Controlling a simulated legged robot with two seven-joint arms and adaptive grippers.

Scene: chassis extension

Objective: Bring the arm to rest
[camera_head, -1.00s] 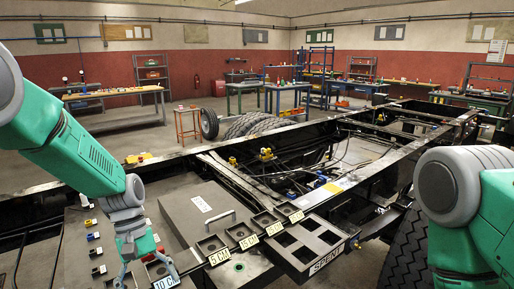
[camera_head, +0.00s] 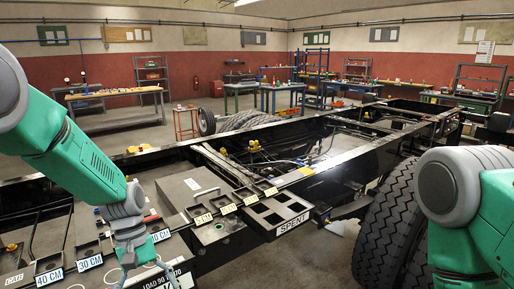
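My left arm (camera_head: 75,150) comes in from the left, bent at a grey joint, with its forearm pointing down. My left gripper (camera_head: 146,276) hangs at the bottom edge, in front of the labelled panel (camera_head: 60,245). Its fingers are spread and I see nothing between them. The fingertips are close to or past the picture's bottom edge, so I cannot tell whether they touch anything. Of my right arm (camera_head: 450,195) only a grey joint and green links show at the right edge. My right gripper is out of view.
A black chassis frame (camera_head: 340,165) runs across the middle to the far right. A dark tray marked SPENT (camera_head: 280,207) and a dark lidded box (camera_head: 190,188) sit on the near side. Large tyres (camera_head: 387,225) stand near my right arm. Workbenches line the back wall.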

